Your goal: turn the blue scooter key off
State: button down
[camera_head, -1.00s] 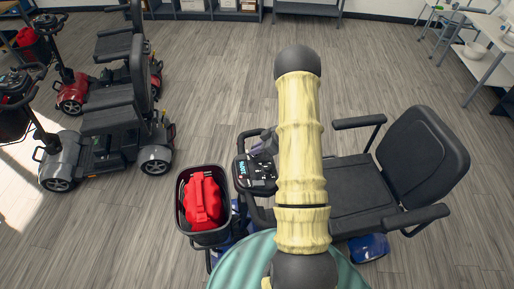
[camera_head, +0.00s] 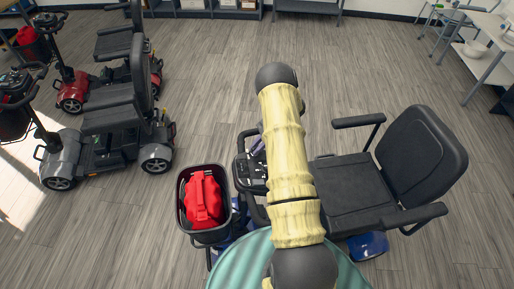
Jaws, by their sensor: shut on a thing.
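Only a small greyish-purple part of my gripper (camera_head: 258,147) shows at the console's upper edge, beside my arm. It is shut on the key there. The key itself and the fingertips are hidden.
A black basket (camera_head: 181,212) with a red bag (camera_head: 204,202) hangs at the scooter's front. A grey scooter (camera_head: 110,140) and a red scooter (camera_head: 72,98) stand at left. Shelves line the back; a white table (camera_head: 490,35) is at far right. Floor between is clear.

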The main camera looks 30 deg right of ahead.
jog(key=shift+w+n+g, duration=0.1)
jog(key=shift+n+g, duration=0.6)
jog(key=shift+n, duration=0.5)
jog(key=shift+r, duration=0.1)
jog(key=c, duration=1.4)
grip_release()
jog(key=shift+d+b, duration=0.1)
jog(key=shift+b, duration=0.2)
jog(key=b+v, duration=0.4)
jog(key=v, duration=1.3)
jog(key=shift+w+r, duration=0.15)
jog(key=shift+r, duration=0.1)
